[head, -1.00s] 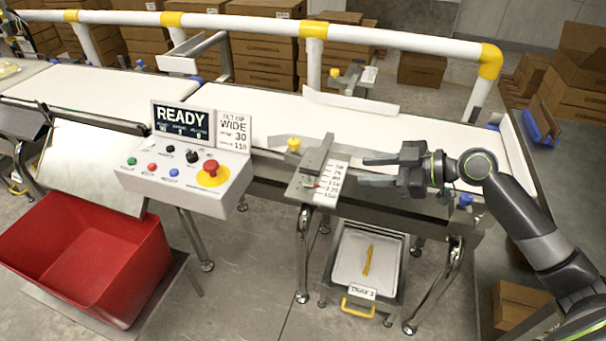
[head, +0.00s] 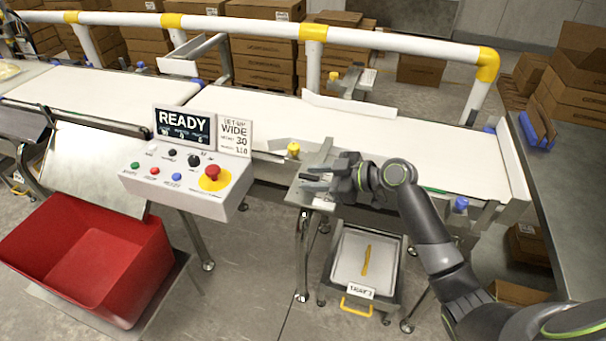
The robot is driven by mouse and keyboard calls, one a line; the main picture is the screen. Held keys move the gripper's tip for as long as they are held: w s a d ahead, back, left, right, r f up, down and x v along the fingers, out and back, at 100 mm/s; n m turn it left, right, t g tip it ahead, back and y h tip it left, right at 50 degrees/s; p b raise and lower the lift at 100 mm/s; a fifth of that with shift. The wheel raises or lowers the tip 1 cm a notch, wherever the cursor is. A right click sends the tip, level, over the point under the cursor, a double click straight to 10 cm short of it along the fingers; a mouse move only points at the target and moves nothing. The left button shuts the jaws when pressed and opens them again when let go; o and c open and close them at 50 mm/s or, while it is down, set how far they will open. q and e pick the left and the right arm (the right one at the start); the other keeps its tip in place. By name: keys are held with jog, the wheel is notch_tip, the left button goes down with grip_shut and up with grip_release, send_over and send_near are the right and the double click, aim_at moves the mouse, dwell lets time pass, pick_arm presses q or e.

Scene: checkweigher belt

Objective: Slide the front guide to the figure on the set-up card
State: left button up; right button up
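The front guide (head: 290,158) is a grey plate along the near belt edge, with a yellow knob (head: 293,149) beside it and a bracket reaching toward me over a white scale plate (head: 324,205). My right gripper (head: 312,179) is at the bracket, its fingers apart and pointing left; they cover part of it. Whether they touch it I cannot tell. The scale's figures are mostly hidden by the gripper. The set-up card (head: 236,136) reads WIDE, 30 and a lower figure that looks like 110, though it is blurred. My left gripper is not in view.
A control box (head: 190,180) with a READY display (head: 183,123) and red stop button stands left of the guide. The white belt (head: 260,112) is empty. A tray (head: 349,263) with a yellow strip sits below; a red bin (head: 85,255) stands at lower left.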

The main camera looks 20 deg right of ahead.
jog(key=shift+x, duration=1.8)
grip_shut()
